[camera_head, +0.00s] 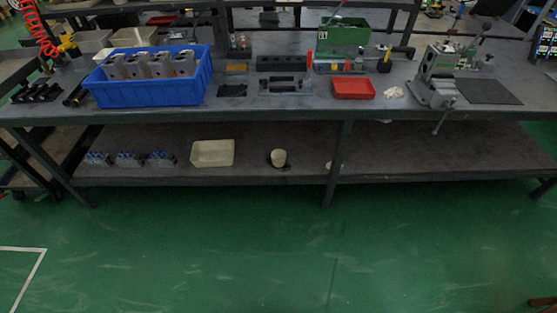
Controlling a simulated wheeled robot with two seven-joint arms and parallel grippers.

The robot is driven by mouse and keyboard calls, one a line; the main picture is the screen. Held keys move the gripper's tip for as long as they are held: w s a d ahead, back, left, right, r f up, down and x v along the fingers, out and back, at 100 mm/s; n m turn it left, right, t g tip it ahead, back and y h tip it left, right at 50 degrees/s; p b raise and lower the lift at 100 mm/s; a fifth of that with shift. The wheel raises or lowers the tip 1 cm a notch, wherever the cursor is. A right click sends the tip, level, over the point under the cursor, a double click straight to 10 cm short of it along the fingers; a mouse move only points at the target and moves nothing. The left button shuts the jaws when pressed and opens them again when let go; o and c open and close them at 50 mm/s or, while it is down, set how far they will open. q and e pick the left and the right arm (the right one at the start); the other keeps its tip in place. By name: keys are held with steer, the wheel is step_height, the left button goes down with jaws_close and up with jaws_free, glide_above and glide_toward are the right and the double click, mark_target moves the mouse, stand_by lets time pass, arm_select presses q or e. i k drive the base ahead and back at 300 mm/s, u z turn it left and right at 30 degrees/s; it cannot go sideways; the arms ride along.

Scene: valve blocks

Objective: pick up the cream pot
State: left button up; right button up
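A small cream pot (279,157) stands upright on the lower shelf of the workbench, left of the middle bench leg. A dark round patch or dish shows around its base; I cannot tell which. Neither of my grippers shows in the head view.
A cream tray (213,153) and several blue-and-grey valve blocks (129,159) sit left on the lower shelf (420,155). The green floor (290,240) in front is clear.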

mark_target(278, 157)
steer(key=k, duration=0.45)
steer(key=z, duration=0.7)
steer(key=i, duration=1.5)
